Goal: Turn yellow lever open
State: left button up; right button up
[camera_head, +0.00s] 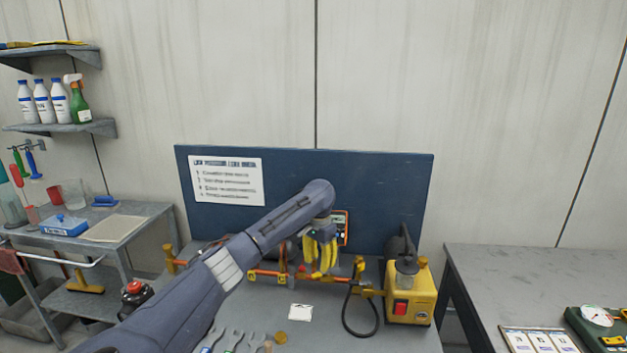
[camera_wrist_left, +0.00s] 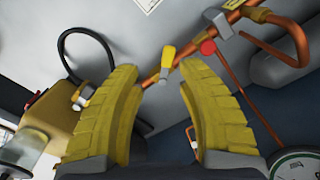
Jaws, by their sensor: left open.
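The yellow lever (camera_wrist_left: 168,56) shows in the left wrist view as a short yellow handle beside the copper pipe (camera_wrist_left: 152,80). My left gripper (camera_wrist_left: 163,85) has its two yellow ribbed fingers spread apart, with the lever near and between the fingertips. No contact shows. In the head view my left gripper (camera_head: 320,262) points down at the pipework in front of the dark blue panel, and it hides the lever there. My right gripper is not in view.
A yellow pump (camera_head: 412,290) with a black hose (camera_head: 360,318) stands to the right of the pipe. Several wrenches (camera_head: 235,338) lie in front. A labelled sheet (camera_head: 228,180) is on the blue panel (camera_head: 385,195). A grey side table (camera_head: 540,265) is at the right.

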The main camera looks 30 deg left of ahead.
pick_arm(q)
notch_tip(320, 180, up, 12)
jog(key=w+a+r+n+t+y, duration=0.3)
jog(key=w+a+r+t, duration=0.2)
jog(key=r, duration=0.6)
jog(key=shift+w+a+r+t, duration=0.2)
jog(key=shift+w+a+t, duration=0.1)
jog(key=shift+w+a, duration=1.2)
jog(key=shift+w+d, duration=0.1)
jog(key=shift+w, duration=0.05)
jog(key=m+g+h, duration=0.3)
jog(key=m+g, duration=0.3)
send_near(317, 274)
notch_tip(317, 274, down, 9)
jog(key=shift+f, duration=0.15)
